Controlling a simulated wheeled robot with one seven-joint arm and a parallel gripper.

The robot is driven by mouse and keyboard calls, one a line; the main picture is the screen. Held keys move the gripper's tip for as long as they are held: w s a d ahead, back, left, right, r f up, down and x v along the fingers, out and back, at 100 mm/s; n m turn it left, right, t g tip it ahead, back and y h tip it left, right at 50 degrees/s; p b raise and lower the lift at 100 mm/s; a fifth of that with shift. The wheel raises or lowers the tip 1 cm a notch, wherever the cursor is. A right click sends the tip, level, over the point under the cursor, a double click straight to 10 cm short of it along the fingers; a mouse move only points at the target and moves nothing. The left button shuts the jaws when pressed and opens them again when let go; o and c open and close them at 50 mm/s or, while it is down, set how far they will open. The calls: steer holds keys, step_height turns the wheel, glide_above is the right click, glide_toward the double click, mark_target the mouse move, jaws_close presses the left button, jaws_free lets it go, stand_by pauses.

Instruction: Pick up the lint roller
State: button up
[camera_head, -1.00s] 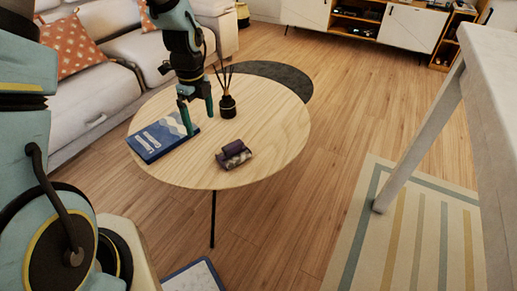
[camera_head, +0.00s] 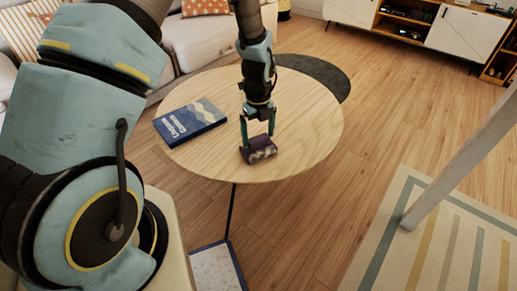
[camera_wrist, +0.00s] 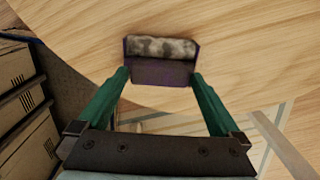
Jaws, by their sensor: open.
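The lint roller (camera_head: 259,151), a short dark purple block with a mottled grey-and-brown part, lies on the round wooden table (camera_head: 310,130) near its front edge. In the wrist view the lint roller (camera_wrist: 160,72) sits at the fingertips, with its mottled part at the far side. My gripper (camera_head: 258,135) points down over it and is open. In the wrist view my gripper (camera_wrist: 160,77) has one green finger at each side of the purple part. I cannot tell whether the fingers touch it.
A blue book (camera_head: 190,121) lies on the table to the left. The reed diffuser is hidden, apparently behind my arm. A sofa (camera_head: 205,42) stands behind the table, and a white table leg (camera_head: 455,180) rises over the striped rug (camera_head: 430,240) at right.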

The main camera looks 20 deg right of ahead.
mark_target(258, 138)
step_height(258, 138, down, 2)
steer(key=shift+f, duration=0.15)
steer(key=c, duration=1.1)
step_height(258, 138, up, 10)
steer(key=shift+r+p, duration=0.1)
steer(key=shift+p, duration=0.25)
